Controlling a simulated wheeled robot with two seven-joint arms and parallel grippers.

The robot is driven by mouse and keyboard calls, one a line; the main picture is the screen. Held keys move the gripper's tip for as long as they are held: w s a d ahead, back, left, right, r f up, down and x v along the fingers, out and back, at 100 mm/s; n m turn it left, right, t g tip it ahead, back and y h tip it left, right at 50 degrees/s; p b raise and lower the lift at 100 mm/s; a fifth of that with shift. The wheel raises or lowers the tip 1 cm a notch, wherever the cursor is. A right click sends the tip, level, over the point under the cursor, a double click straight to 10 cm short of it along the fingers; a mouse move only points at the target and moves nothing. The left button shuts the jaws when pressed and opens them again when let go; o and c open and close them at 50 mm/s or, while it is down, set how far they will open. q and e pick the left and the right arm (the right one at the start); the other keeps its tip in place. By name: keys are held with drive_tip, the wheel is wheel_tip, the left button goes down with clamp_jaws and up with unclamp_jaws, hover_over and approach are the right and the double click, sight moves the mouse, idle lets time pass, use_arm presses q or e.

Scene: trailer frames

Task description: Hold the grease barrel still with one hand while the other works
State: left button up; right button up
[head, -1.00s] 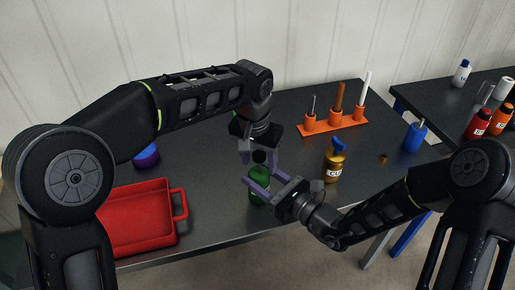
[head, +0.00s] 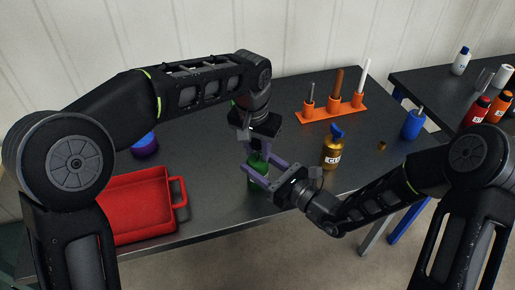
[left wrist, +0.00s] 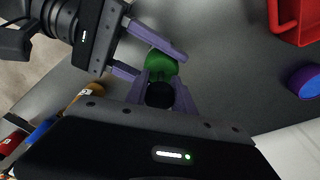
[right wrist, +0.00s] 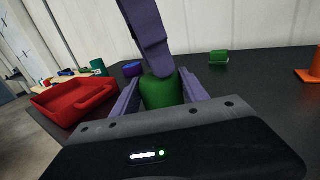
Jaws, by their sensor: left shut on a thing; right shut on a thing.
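The green grease barrel (head: 257,182) stands near the table's front edge. It also shows in the left wrist view (left wrist: 161,66) and the right wrist view (right wrist: 162,91). My right gripper (head: 262,173) is shut on its body, one finger on each side. My left gripper (head: 258,158) points down from above and is shut on the barrel's black top part (left wrist: 160,95). In the head view the left fingers hide that top. In the right wrist view a left finger (right wrist: 160,55) hangs in front of the barrel.
A red tray (head: 140,182) lies left, with a blue-purple round container (head: 145,146) behind it. A yellow bottle (head: 332,155) with a blue top stands right. An orange rack (head: 333,113) holds upright tools behind. A blue container (head: 412,125) stands at the right edge.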

sight(256, 160)
use_arm(q)
drive_tip(key=shift+a, duration=0.1)
clamp_jaws()
drive_tip(key=shift+f, duration=0.1)
drive_tip(key=shift+a+f, duration=0.15)
drive_tip(key=shift+f, duration=0.5)
drive_tip(key=shift+s+f, duration=0.2)
drive_tip(key=shift+f, duration=0.35)
drive_tip(key=shift+s+f, duration=0.15)
drive_tip(key=shift+f, duration=0.35)
drive_tip(key=o, duration=0.9)
unclamp_jaws()
drive_tip(key=shift+o, duration=0.7)
drive_tip(key=shift+r, duration=0.35)
drive_tip(key=shift+t, duration=0.3)
drive_tip(key=v, duration=0.9)
drive_tip(key=w+v, duration=0.1)
drive_tip(key=v, duration=0.4)
drive_tip(key=shift+r, duration=0.4)
